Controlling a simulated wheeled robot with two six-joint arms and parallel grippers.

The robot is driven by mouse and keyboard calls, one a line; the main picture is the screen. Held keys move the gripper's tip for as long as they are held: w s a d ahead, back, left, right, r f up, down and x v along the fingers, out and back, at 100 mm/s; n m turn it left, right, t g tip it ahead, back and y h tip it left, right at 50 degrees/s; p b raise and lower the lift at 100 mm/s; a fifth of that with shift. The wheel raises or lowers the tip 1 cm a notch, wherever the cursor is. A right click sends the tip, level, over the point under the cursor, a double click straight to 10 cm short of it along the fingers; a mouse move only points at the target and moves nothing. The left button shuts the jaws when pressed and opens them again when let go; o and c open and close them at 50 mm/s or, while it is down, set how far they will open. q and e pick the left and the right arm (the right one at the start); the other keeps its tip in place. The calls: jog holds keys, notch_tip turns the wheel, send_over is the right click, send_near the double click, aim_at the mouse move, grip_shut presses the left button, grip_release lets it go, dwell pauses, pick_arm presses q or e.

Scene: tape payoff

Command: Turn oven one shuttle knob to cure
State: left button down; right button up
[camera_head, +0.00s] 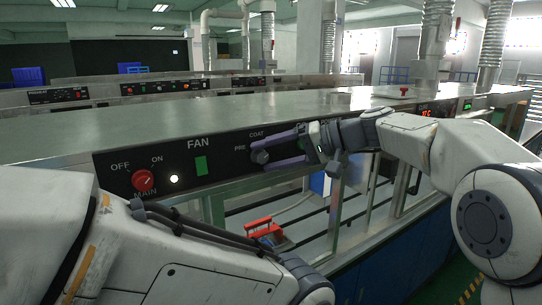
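The shuttle knob (260,156), small, round and grey, is on the oven's dark front panel beside the words PRE and COAT. No CURE label shows; my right gripper covers the panel to the right of the knob. My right gripper (259,156) reaches in from the right, its two purple fingers apart, one above and one below the knob. Whether they press on it is too small to tell. The knob's pointer direction cannot be made out. My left arm crosses the bottom left; its gripper is out of view.
On the same panel are a red MAIN knob (143,180) with OFF and ON marks, a lit white lamp (174,179) and a green FAN switch (201,166). A red object (262,228) lies below the panel. The oven's metal top (200,123) is mostly clear.

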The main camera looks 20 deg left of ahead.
jog(key=b+v, duration=0.2)
jog(key=v, duration=0.8)
jog(key=shift+d, duration=0.2)
